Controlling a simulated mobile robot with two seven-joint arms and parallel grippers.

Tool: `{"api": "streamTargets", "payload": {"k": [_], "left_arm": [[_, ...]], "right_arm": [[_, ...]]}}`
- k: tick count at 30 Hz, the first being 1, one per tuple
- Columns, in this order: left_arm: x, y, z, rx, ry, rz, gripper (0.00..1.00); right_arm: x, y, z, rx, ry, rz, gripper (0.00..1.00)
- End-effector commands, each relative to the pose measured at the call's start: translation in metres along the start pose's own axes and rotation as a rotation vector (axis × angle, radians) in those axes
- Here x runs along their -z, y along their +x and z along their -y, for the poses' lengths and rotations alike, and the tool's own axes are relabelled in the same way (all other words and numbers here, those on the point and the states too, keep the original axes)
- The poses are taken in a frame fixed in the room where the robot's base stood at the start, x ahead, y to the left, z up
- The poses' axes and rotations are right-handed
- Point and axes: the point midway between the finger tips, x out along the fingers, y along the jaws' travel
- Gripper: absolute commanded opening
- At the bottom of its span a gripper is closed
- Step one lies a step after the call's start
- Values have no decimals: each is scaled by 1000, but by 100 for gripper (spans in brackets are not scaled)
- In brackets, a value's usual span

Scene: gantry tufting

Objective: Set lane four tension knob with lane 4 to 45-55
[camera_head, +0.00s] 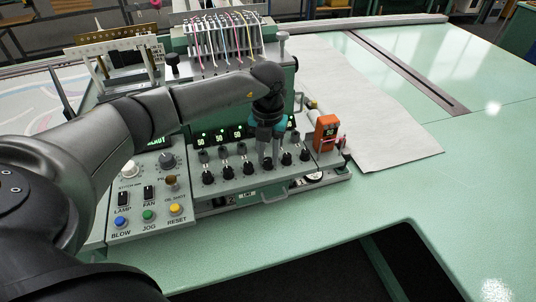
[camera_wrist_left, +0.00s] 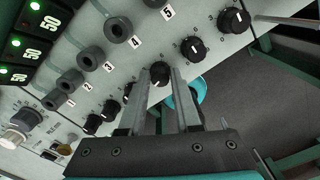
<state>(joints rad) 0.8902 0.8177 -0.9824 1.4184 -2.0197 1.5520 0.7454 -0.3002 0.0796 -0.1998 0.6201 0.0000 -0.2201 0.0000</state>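The tufting machine's front panel (camera_head: 225,188) carries a row of black tension knobs below a row of numbered grey fittings. My left gripper (camera_head: 267,163) points down at this row. In the left wrist view its two fingers (camera_wrist_left: 162,82) stand on either side of the lane four knob (camera_wrist_left: 160,74), the black knob below label 4 (camera_wrist_left: 135,41). A gap shows between the fingers; I cannot tell whether they touch the knob. Three green displays (camera_head: 219,134) left of my gripper read 50. My arm hides the lane four display. My right gripper is out of view.
The lane three knob (camera_wrist_left: 128,91) and lane five knob (camera_wrist_left: 193,49) sit close beside the fingers. An orange device (camera_head: 326,132) stands at the panel's right end. Switches and coloured buttons (camera_head: 148,215) are at the left. The green table (camera_head: 400,190) is clear to the right.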

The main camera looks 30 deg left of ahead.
Motion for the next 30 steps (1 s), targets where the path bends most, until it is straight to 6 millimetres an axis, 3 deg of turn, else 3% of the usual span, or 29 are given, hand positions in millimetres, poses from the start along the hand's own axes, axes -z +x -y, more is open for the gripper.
{"api": "streamTargets", "payload": {"k": [1,6,17,23,30], "left_arm": [[0,0,0,0,0,1,39],[0,0,0,0,1,-1,58],[0,-6,0,0,2,0,58],[-1,-43,0,1,2,5,58],[-1,-101,0,1,2,4,58]], "right_arm": [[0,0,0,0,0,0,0],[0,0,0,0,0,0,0],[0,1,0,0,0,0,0],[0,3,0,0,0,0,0],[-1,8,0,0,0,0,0]]}}
